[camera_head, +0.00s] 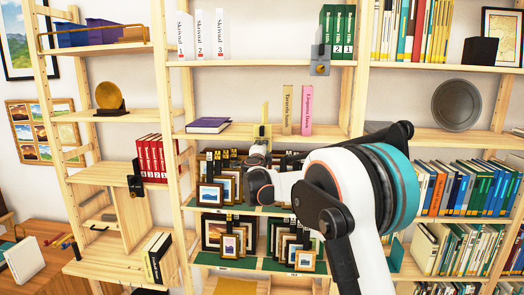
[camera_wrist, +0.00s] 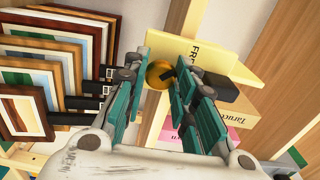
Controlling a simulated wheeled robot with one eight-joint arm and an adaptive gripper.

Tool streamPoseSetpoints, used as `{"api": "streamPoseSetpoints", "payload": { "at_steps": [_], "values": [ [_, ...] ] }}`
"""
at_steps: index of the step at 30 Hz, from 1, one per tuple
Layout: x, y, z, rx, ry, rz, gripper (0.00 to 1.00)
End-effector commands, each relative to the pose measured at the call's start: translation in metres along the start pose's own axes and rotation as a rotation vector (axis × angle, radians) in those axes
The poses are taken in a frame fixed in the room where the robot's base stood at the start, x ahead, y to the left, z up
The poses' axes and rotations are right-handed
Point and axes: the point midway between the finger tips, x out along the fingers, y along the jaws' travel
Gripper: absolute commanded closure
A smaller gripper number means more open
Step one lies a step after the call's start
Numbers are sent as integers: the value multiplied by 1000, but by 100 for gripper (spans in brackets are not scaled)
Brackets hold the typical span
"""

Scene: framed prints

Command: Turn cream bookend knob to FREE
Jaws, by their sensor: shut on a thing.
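The cream bookend (camera_head: 264,131) stands on the middle shelf, left of two upright books. In the wrist view its cream plate (camera_wrist: 198,53) fills the top middle, with dark letters beginning "FR" in sight and the rest hidden by a finger. Its round brass knob (camera_wrist: 158,73) has a dark mark and sits between my fingertips. My gripper (camera_wrist: 168,76) is shut on the knob, with teal finger pads on either side. In the head view my arm reaches in from the lower right and hides most of the gripper. Which word the knob points to cannot be told.
A tan book (camera_head: 287,110) and a pink book (camera_head: 306,109) stand right of the bookend. A purple book (camera_head: 208,125) lies to its left. Framed prints (camera_head: 211,194) crowd the shelf below. A grey bookend (camera_head: 320,60) and a black bookend (camera_head: 137,180) sit on other shelves.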

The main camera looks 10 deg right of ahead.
Motion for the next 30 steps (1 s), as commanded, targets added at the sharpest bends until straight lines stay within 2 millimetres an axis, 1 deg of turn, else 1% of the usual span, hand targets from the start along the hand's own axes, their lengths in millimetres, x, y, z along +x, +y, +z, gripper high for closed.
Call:
{"api": "streamPoseSetpoints", "payload": {
  "at_steps": [1,2,3,4,5,14,17,20,22,30],
  "values": [
    [0,1,0,0,0,0,99],
    [0,1,0,0,0,0,72],
    [0,1,0,0,0,0,63],
    [0,1,0,1,0,0,57],
    [0,1,0,1,-1,0,55],
    [0,0,0,1,0,0,55],
    [-5,0,1,1,-1,0,55],
    [-17,0,1,1,-2,0,55],
    [-29,0,1,1,-2,0,55],
    [-84,0,1,1,-2,0,55]
  ]
}}
